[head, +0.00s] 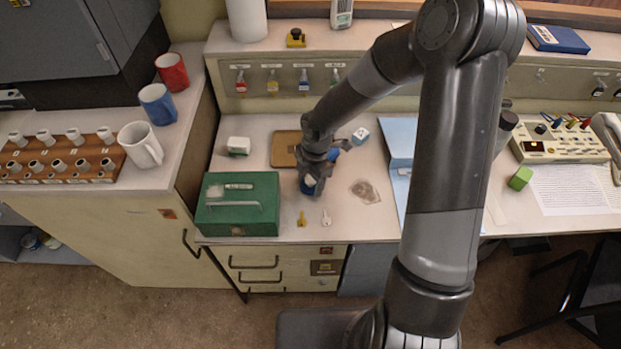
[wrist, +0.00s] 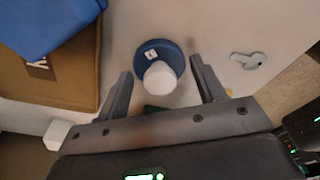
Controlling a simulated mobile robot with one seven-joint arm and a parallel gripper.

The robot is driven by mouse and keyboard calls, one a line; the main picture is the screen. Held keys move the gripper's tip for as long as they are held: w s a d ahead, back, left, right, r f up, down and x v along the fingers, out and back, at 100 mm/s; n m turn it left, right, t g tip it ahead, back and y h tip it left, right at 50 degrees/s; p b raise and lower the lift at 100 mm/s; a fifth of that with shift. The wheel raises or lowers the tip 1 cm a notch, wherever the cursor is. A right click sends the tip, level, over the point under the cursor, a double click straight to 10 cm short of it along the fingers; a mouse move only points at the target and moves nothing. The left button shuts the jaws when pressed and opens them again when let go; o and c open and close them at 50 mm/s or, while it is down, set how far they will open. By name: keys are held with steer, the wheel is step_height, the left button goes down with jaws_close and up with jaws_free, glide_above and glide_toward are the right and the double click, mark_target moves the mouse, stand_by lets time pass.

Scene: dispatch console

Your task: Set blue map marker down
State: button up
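The blue map marker (wrist: 174,54), a round blue base with a white knob and a small label, stands on the pale desk top in the wrist view. It also shows in the head view (head: 308,188), largely hidden under my gripper (head: 311,176). In the wrist view my gripper (wrist: 160,68) has its fingers spread on both sides of the marker, with visible gaps between fingers and marker. The gripper points down at the desk. Contact lower down cannot be seen.
A green box (head: 238,205) stands close left. A brown board (head: 286,149) with a blue object (head: 333,155) lies behind. A yellow key (head: 302,219) and a grey key (head: 326,218) lie near the front edge. Clear desk lies right, around a stain (head: 365,192).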

steer(key=shift+o, duration=0.8)
step_height(320, 180, up, 12)
steer(key=d, duration=0.1)
steer(key=s+d+r+m+t, duration=0.2)
steer(key=s+d+r+m, duration=0.2)
steer(key=s+r+m, duration=0.2)
steer(key=s+d+r+m+t, duration=0.2)
steer(key=s+d+r+m, duration=0.2)
steer(key=s+r+m, duration=0.3)
steer(key=s+d+r+m+t+h, duration=0.1)
steer(key=s+d+r+m, duration=0.4)
steer(key=m, duration=0.6)
step_height(320, 180, up, 4)
steer(key=shift+s+f+m+t, duration=0.25)
steer(key=shift+s+m+t, duration=0.15)
steer(key=shift+s+t, duration=0.45)
steer(key=shift+s, duration=0.15)
